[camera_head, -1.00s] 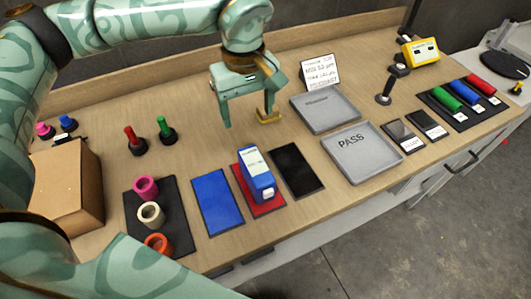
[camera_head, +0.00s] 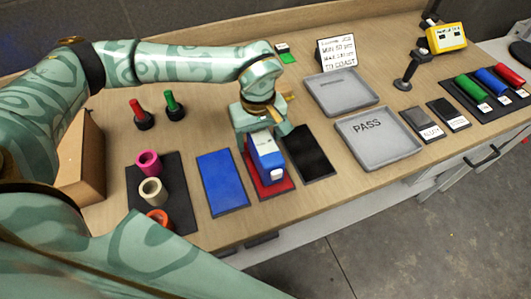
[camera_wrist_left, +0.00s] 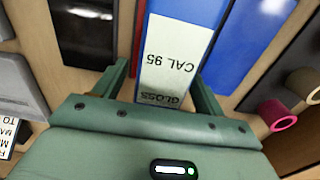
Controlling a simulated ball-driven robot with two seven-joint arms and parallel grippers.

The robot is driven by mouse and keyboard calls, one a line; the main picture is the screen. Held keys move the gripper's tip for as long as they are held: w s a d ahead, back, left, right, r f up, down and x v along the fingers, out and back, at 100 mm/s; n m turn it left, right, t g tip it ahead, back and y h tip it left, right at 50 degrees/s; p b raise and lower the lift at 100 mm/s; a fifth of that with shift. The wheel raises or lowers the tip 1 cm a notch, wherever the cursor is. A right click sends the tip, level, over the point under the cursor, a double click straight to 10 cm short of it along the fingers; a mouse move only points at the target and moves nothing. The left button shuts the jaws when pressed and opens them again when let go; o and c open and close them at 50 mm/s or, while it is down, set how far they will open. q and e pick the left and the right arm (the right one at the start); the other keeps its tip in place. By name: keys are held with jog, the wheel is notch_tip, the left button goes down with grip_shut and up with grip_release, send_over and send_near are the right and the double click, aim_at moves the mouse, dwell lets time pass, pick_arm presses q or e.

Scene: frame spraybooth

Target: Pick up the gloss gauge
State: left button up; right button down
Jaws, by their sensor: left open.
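The gloss gauge (camera_head: 267,160) is a blue block with a white label, standing on the red panel (camera_head: 284,184). In the left wrist view the gauge (camera_wrist_left: 178,50) shows a label reading "GLOSS CAL 95", upside down. My left gripper (camera_head: 262,130) is low behind the gauge in the head view. In the left wrist view its two fingers (camera_wrist_left: 160,80) are apart, one on each side of the gauge's near end. I cannot tell whether they touch it. My right gripper is not in view.
A blue panel (camera_head: 221,182) and a black panel (camera_head: 307,152) flank the red one. A PASS tray (camera_head: 390,155) and another grey tray (camera_head: 338,92) are to the right. Pink, cream and orange rings stand on a dark mat (camera_head: 182,202) at left.

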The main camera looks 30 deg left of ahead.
pick_arm(q)
jog(key=c, duration=1.4)
jog(key=shift+o, duration=0.2)
jog(key=shift+r, duration=0.1)
jog(key=shift+r+p, duration=0.3)
jog(key=shift+r, duration=0.25)
jog(key=d+r, duration=0.1)
jog(key=r, duration=0.1)
jog(key=s+d+r+p, duration=0.1)
jog(key=r, duration=0.1)
jog(key=s+d+r+p, duration=0.1)
jog(key=r, duration=0.2)
jog(key=shift+s, duration=0.25)
jog(key=s+d+r, duration=0.4)
jog(key=s+d, duration=0.3)
jog(key=shift+d+r, duration=0.25)
jog(key=shift+r, duration=0.15)
jog(key=shift+w+a+f, duration=0.1)
jog(key=shift+w, duration=0.05)
